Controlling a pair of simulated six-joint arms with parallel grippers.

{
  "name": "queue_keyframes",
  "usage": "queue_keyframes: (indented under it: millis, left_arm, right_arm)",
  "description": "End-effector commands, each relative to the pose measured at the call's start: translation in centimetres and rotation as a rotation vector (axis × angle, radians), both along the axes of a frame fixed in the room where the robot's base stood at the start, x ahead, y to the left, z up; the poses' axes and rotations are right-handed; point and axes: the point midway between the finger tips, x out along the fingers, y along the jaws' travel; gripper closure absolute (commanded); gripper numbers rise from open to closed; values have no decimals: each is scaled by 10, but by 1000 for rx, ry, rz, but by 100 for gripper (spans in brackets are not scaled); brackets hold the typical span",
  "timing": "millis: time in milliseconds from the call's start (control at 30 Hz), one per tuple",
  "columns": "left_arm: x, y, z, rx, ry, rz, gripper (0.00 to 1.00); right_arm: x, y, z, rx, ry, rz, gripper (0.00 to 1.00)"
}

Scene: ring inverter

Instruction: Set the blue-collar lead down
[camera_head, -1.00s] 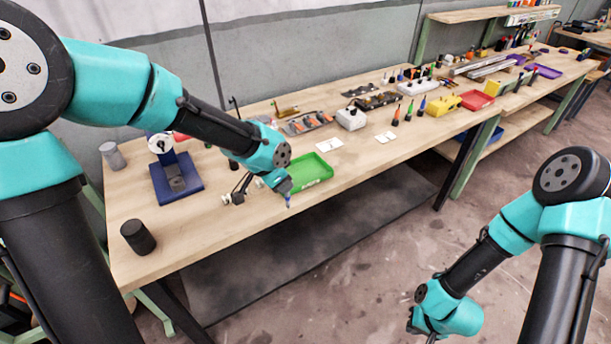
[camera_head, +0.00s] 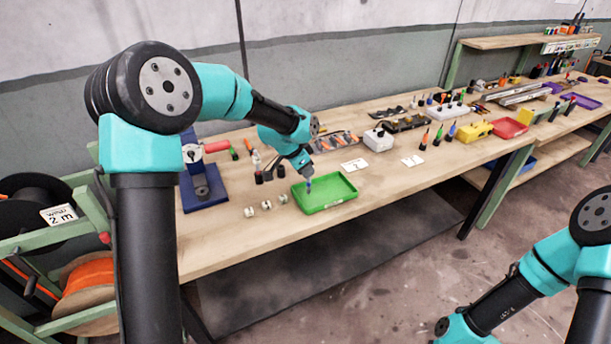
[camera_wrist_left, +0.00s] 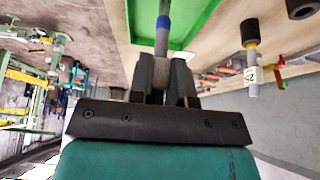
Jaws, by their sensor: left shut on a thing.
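My left gripper (camera_head: 306,174) is shut on the blue-collar lead (camera_head: 309,184), which hangs tip-down over the green tray (camera_head: 334,203). In the left wrist view the lead (camera_wrist_left: 162,42) stands out from between the jaws (camera_wrist_left: 162,75), a grey shaft with a blue collar (camera_wrist_left: 163,22). The green tray's rim (camera_wrist_left: 206,12) shows behind it. I cannot tell whether the tip touches the tray floor. The tray looks otherwise empty. Part of my right arm shows at the lower right, but its gripper is out of frame.
Several small pale fittings (camera_head: 266,205) sit left of the tray. A blue-based press (camera_head: 203,190) stands further left. White cards (camera_head: 354,165) and a grey-white box (camera_head: 378,139) lie to the right. The bench front edge is clear.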

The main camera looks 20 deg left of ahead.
Motion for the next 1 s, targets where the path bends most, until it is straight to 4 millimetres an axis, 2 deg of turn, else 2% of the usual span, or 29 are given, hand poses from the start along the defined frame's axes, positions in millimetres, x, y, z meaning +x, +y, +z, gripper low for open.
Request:
queue_keyframes:
  millis: [367, 500, 733, 1000]
  left_arm:
    - [5, 2, 0, 0, -1, 0, 100]
    - [13, 5, -1, 1, -1, 0, 100]
    - [13, 5, -33, 0, 2, 0, 100]
    - [13, 5, -36, -1, -1, 0, 100]
  right_arm:
    - [0, 0, 0, 0, 0, 0, 100]
    - [0, 0, 0, 0, 0, 0, 100]
    - [0, 0, 0, 0, 0, 0, 100]
    - [0, 0, 0, 0, 0, 0, 100]
